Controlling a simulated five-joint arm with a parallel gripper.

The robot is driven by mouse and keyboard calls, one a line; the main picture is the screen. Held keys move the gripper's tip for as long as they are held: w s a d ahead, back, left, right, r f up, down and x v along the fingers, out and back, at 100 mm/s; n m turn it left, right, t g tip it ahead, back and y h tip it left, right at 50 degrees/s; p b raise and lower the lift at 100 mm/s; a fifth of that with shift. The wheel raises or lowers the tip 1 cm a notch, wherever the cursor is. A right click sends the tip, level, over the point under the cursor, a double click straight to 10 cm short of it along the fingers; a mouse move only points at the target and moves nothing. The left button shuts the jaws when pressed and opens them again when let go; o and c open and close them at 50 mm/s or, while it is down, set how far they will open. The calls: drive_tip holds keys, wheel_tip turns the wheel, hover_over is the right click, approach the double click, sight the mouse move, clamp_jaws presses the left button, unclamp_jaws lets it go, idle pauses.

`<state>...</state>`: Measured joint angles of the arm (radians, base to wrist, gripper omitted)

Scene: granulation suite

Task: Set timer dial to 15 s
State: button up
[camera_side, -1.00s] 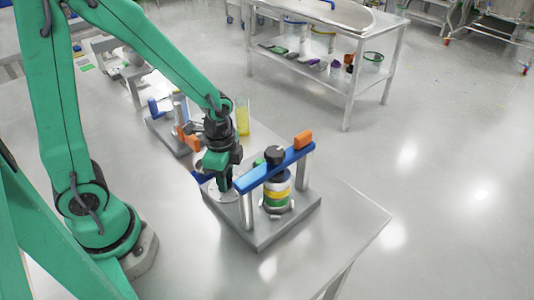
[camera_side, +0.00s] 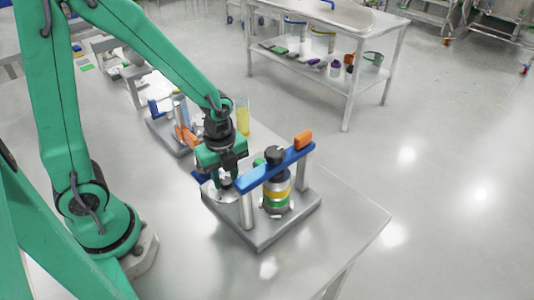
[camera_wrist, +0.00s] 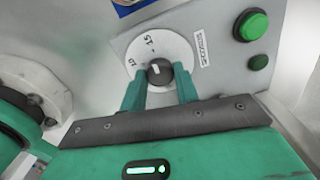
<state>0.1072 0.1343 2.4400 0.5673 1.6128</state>
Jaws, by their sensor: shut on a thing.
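The timer dial's white face (camera_wrist: 166,47) shows in the wrist view with the figures 15 and 10 along its left side. Its dark round knob (camera_wrist: 160,73) has a pale mark on top, pointing up roughly toward the 15 side; I cannot tell whether it lines up exactly. My gripper (camera_wrist: 159,76) has one green finger on each side of the knob and is shut on it. In the side view my gripper (camera_side: 227,174) points down at the dial, at the left of the grey base plate (camera_side: 270,235).
A green button (camera_wrist: 251,25) and a smaller green one (camera_wrist: 258,62) sit right of the dial. A blue bar (camera_side: 275,168) with an orange end (camera_side: 302,140) spans posts close beside my gripper, over a yellow-and-green stack (camera_side: 277,195). The table's front right is clear.

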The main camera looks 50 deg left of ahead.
idle(0.4)
drive_tip(key=o, duration=1)
drive_tip(key=shift+c, duration=0.2)
drive_tip(key=shift+r, duration=0.1)
drive_tip(key=shift+r, duration=3.85)
drive_tip(key=shift+r, duration=0.1)
drive_tip(key=r+n, duration=0.2)
wheel_tip(320, 180, up, 8)
drive_tip(key=r+n+t, duration=0.1)
drive_tip(key=n+t, duration=0.4)
drive_tip(key=n, duration=1)
hover_over(226, 181)
drive_tip(key=s+a, duration=0.3)
drive_tip(key=s, duration=0.2)
drive_tip(key=n, duration=0.2)
drive_tip(key=shift+s+a+r+n+t, duration=0.1)
drive_tip(key=shift+s+r+n+t, duration=0.2)
drive_tip(key=shift+r+n, duration=0.1)
